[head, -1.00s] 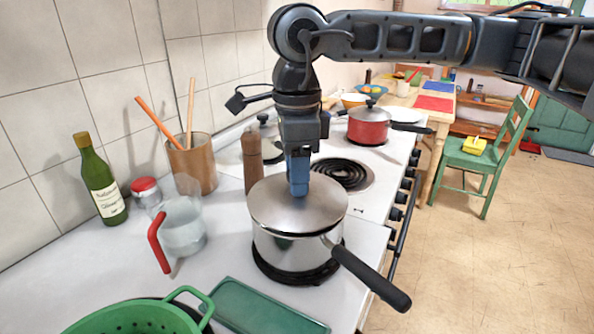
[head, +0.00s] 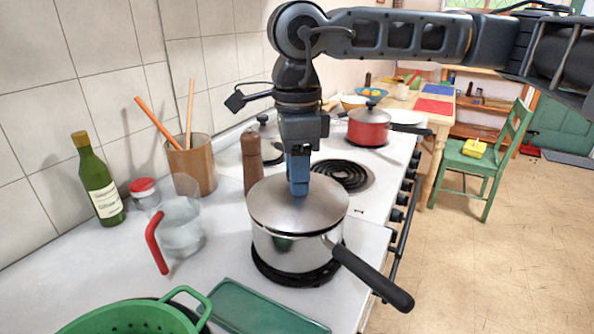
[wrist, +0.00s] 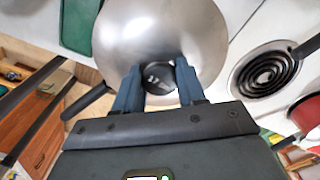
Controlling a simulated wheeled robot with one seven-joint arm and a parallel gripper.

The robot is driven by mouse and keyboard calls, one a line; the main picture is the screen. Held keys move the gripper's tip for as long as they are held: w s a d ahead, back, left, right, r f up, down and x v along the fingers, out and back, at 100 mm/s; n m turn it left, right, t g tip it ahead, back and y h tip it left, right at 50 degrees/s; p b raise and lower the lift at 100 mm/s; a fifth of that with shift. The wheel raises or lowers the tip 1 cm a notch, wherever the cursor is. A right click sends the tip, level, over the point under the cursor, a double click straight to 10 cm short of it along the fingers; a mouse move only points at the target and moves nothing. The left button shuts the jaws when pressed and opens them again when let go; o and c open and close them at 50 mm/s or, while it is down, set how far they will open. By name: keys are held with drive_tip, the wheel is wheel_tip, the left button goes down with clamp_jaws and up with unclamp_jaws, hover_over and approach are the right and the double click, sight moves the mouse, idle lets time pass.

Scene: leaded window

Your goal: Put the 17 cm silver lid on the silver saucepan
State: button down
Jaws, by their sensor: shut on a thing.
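The silver saucepan (head: 290,250) stands on the near stove burner, its dark handle pointing to the lower right in the head view. The silver lid (head: 272,205) lies over the pan's mouth and looks level, its rim about matching the pan's rim. Whether it is fully seated all round cannot be told. My gripper (head: 298,188) points straight down at the lid's middle. In the wrist view my gripper (wrist: 158,82) is shut on the lid's dark knob (wrist: 158,76). The lid (wrist: 190,30) hides the inside of the pan.
A pepper mill (head: 252,160) stands close behind the lid. A glass jug (head: 180,230) with a red handle is at the left. A green tray (head: 265,308) and green colander (head: 130,318) are in front. A red pot (head: 368,128) stands farther back, beyond a bare burner (head: 342,174).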

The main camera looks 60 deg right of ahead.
drive_tip(key=shift+f+b, duration=0.5)
drive_tip(key=shift+b, duration=0.9)
idle(0.9)
idle(0.4)
unclamp_jaws()
idle(0.6)
drive_tip(key=shift+r+p, duration=1.2)
drive_tip(key=shift+r, duration=2.3)
